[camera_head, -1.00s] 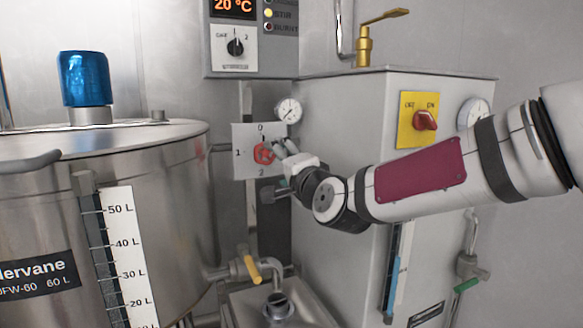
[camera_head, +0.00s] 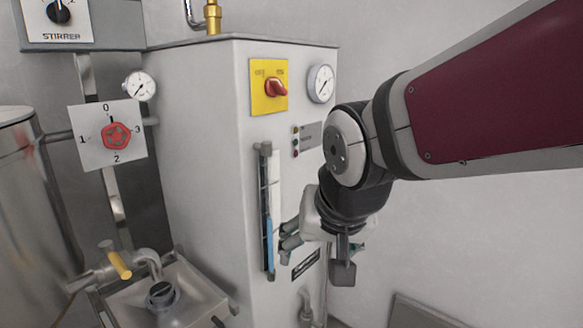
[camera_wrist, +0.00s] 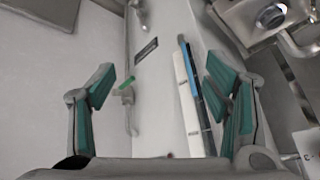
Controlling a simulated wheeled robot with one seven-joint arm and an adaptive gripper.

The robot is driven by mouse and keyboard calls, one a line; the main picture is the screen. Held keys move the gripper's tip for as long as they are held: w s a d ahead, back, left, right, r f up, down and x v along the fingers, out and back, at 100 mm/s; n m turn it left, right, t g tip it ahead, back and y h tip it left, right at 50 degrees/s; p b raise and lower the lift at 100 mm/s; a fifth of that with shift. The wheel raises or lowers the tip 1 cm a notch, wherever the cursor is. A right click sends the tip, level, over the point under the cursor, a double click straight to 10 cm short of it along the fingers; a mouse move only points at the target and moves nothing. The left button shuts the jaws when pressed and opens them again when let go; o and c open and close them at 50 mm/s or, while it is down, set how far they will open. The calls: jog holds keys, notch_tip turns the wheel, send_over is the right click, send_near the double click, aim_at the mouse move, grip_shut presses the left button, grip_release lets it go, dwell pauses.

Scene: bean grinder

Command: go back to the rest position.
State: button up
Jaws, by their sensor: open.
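My gripper (camera_head: 290,240) is in front of the lower part of the grey cabinet (camera_head: 205,130) in the head view, just right of the level gauge. In the wrist view my gripper (camera_wrist: 160,90) shows its two green-padded fingers spread wide with nothing between them. Behind them are the cabinet front, the blue and white level gauge (camera_wrist: 193,95) and a green-handled valve (camera_wrist: 126,88). The fingers look apart from all of these. The red selector knob (camera_head: 116,135) on its white plate is well left of my gripper, its pointer near 0.
A yellow plate with a red switch (camera_head: 275,88) and a gauge (camera_head: 321,83) sit high on the cabinet. A steel tank (camera_head: 20,190) stands at the left. A yellow-handled tap (camera_head: 118,262) and basin (camera_head: 195,290) are at lower left. The wall at right is bare.

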jog(key=s+d+f+g, duration=0.1)
jog(key=s+d+g, duration=0.1)
jog(key=s+d, duration=0.5)
jog(key=s+d+f+g+h, duration=0.1)
jog(key=s+d+g, duration=0.15)
jog(key=s, duration=0.75)
jog(key=s+d+f+g, duration=0.1)
jog(key=s+d+g, duration=0.1)
jog(key=s+d, duration=0.55)
notch_tip(320, 180, up, 35)
jog(key=s+a+t+p, duration=0.1)
jog(key=t+p, duration=0.3)
jog(key=p, duration=3)
jog(key=shift+a+r, duration=0.15)
jog(key=shift+a, duration=0.15)
jog(key=shift+s+t, duration=0.1)
jog(key=shift+t, duration=0.15)
